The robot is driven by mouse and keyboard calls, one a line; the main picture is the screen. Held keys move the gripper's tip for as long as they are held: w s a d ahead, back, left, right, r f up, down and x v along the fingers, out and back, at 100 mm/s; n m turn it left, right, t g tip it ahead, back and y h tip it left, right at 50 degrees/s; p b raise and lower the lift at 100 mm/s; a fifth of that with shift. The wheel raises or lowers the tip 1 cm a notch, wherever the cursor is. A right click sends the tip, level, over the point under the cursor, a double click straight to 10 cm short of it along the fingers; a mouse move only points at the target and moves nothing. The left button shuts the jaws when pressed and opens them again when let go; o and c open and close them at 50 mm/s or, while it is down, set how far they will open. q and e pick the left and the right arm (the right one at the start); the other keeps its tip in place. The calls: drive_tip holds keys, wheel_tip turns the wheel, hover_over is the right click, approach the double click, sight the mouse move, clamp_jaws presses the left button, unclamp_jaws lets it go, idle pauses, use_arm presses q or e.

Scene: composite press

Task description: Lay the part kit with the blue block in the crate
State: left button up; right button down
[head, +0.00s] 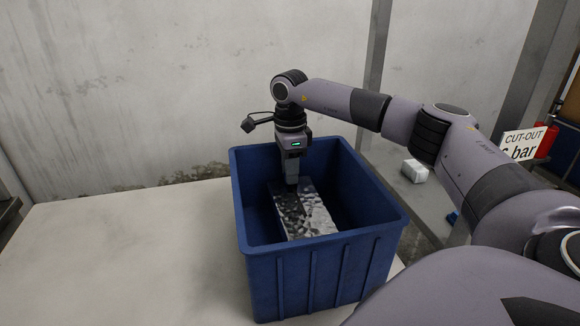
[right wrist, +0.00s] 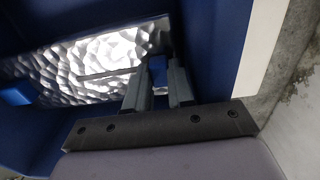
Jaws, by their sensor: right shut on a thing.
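The crate (head: 320,265) is a deep blue open box on the pale table. The part kit (head: 308,212) is a silver, dimpled slab inside the crate walls; whether it rests on the floor is unclear. In the right wrist view the slab (right wrist: 85,68) has a blue block (right wrist: 15,95) near its left end and a small blue piece (right wrist: 158,68) at its right end. My right gripper (head: 292,182) points down into the crate and is shut on the part kit at that small blue piece. The fingers (right wrist: 158,82) partly hide it. My left gripper is not in view.
The pale table top (head: 120,250) is clear left of the crate. A stained wall (head: 180,90) stands behind. The crate walls surround my right gripper.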

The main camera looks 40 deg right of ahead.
drive_tip(key=c, duration=1.3)
unclamp_jaws()
drive_tip(key=shift+o, duration=0.2)
drive_tip(key=shift+r, duration=0.15)
wheel_tip(320, 180, up, 13)
drive_tip(key=shift+b, duration=0.3)
